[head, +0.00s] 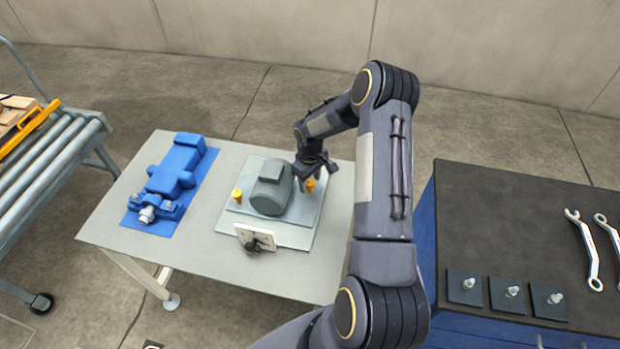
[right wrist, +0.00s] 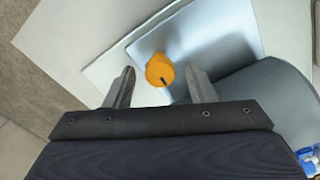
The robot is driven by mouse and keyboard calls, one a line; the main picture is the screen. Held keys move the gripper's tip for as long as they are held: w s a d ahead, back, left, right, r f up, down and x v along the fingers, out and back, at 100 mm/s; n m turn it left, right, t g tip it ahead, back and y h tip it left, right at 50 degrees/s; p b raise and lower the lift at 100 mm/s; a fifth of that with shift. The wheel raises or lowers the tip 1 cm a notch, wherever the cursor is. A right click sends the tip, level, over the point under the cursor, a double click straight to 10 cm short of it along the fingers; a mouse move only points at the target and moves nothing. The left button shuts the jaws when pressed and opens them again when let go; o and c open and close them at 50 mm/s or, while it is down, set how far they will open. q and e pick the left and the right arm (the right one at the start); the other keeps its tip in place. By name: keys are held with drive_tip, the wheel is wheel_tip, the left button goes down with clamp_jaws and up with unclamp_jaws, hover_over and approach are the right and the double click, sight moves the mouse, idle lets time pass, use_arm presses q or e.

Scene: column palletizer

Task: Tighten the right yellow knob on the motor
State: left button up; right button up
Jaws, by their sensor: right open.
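The grey motor (head: 271,187) sits on a light plate (head: 285,236) on the table. The left yellow knob (head: 237,195) stands on the plate to the left of the motor. The right yellow knob (head: 311,185) is on its right side, right under my right gripper (head: 313,172). In the right wrist view, the right yellow knob (right wrist: 160,70) shows from above with a dark mark on it. My left gripper is not in view.
A blue machine (head: 172,175) stands on the left of the table (head: 200,245). A small white bracket (head: 256,237) is at the plate's front edge. A dark workbench (head: 500,220) with wrenches is at the right, and a roller conveyor (head: 45,160) at the left.

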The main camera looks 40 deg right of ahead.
drive_tip(key=c, duration=1)
drive_tip(key=shift+o, duration=0.2)
drive_tip(key=shift+f+m+b, duration=0.15)
drive_tip(key=shift+m+b, duration=0.45)
drive_tip(key=shift+b, duration=0.35)
drive_tip(key=m+b, duration=0.3)
drive_tip(key=shift+w+b, duration=0.1)
drive_tip(key=shift+b, duration=0.2)
drive_tip(key=m+b, duration=0.2)
drive_tip(key=m, duration=0.1)
drive_tip(key=m+b, duration=0.2)
drive_tip(key=m, duration=0.2)
drive_tip(key=shift+r+m+b, duration=0.2)
drive_tip(key=shift+m+b, duration=0.2)
drive_tip(key=shift+m, duration=2.4)
